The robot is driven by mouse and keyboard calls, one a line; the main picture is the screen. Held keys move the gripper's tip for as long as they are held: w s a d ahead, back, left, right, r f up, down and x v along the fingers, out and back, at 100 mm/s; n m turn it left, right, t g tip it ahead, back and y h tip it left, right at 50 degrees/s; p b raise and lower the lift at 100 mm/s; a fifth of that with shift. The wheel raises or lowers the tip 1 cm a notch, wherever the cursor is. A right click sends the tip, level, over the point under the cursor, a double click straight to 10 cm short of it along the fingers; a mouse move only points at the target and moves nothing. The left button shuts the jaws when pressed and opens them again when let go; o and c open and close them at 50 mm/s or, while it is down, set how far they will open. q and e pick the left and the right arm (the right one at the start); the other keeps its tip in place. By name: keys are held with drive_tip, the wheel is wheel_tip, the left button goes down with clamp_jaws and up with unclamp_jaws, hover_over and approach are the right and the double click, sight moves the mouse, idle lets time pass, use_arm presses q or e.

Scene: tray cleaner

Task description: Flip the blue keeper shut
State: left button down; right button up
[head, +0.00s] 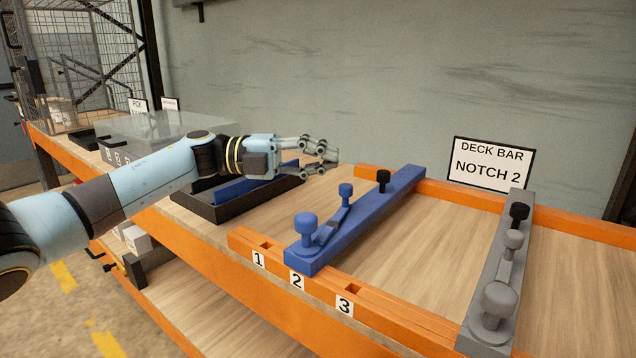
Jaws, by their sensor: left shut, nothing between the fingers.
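The blue bar (372,213) lies across the wooden deck, its near end at the orange front rail by label 2. On it are a large blue knob (306,224) at the near end, a slim raised blue piece with a smaller knob (346,190), which looks like the keeper, and a black knob (383,177) farther back. I cannot tell exactly how the keeper is seated. My left gripper (332,155) is shut and empty, above and behind-left of the small knob, apart from the bar. My right gripper is not in view.
A grey bar (498,265) with similar knobs lies to the right. A sign (491,164) reads "DECK BAR NOTCH 2". A black tray (207,205) holding a blue piece (238,188) sits under my left arm. Deck between the bars is clear.

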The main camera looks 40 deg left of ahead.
use_arm(q)
wheel_tip(320, 180, up, 5)
drive_tip(key=shift+r, duration=0.1)
idle(0.7)
